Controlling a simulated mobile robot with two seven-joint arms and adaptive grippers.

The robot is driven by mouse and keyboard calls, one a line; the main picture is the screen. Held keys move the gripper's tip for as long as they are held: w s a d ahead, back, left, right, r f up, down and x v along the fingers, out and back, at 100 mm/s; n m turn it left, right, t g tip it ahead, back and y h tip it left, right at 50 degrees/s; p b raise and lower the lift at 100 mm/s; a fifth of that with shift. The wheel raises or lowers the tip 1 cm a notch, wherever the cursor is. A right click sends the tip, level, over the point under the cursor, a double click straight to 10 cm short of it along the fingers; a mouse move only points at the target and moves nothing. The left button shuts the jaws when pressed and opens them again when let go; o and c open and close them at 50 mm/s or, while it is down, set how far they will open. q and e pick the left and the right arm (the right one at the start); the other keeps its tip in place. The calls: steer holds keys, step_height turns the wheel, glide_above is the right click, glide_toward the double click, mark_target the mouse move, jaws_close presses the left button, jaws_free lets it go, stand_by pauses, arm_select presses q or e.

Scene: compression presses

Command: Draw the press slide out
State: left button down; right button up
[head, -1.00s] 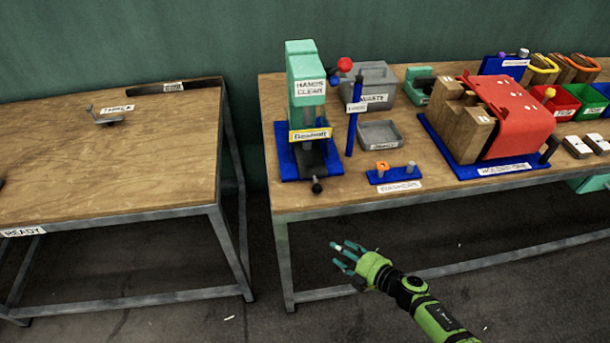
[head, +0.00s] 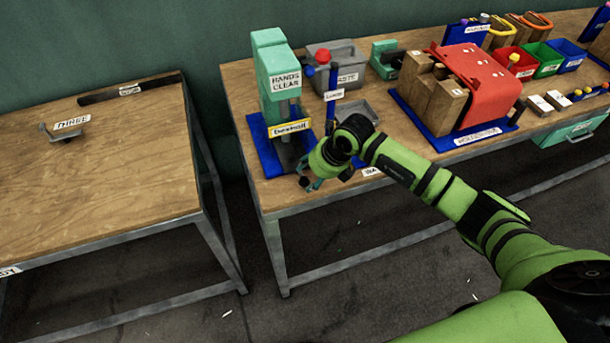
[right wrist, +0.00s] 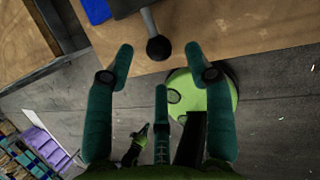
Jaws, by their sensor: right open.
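The press (head: 277,75) is a teal column with a "HANDS CLEAR" sign, on a blue base (head: 262,158) at the bench's left front corner. Its slide is mostly hidden by my right gripper (head: 310,182) in the head view. In the right wrist view the slide's dark front (right wrist: 125,6), its rod and its round black knob (right wrist: 158,48) show. My right gripper (right wrist: 159,58) is open there, its fingers apart on either side of the knob, not visibly gripping it. A small green hand shape, apparently my left gripper (right wrist: 142,135), is low in that view; its fingers are unclear.
Right of the press stand a blue post (head: 331,103), a grey bin (head: 337,60) and a grey tray (head: 357,108). A red-covered wooden fixture (head: 480,85) is farther right. A separate table (head: 110,165) stands left across a gap.

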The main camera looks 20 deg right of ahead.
mark_target(306, 180)
steer(key=shift+p+x, duration=0.3)
steer(key=shift+x, duration=1.65)
